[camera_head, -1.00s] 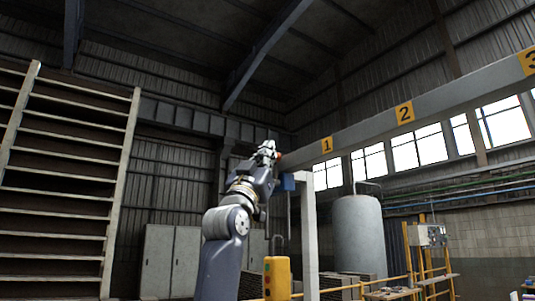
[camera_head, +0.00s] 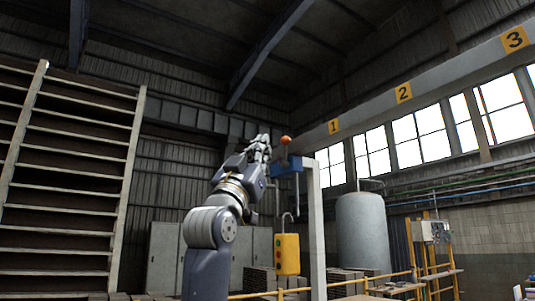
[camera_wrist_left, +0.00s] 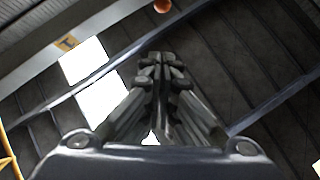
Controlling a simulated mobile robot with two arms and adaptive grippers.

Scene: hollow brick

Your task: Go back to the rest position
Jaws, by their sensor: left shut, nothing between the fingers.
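My left arm rises from the bottom of the head view, a little left of the middle. Its gripper (camera_head: 262,143) points up and is shut and empty. In the left wrist view the two fingers of the left gripper (camera_wrist_left: 165,58) meet at their tips with nothing between them. My right gripper is in neither view.
A tall rack (camera_head: 70,180) stands left. A grey tank (camera_head: 362,232) is behind.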

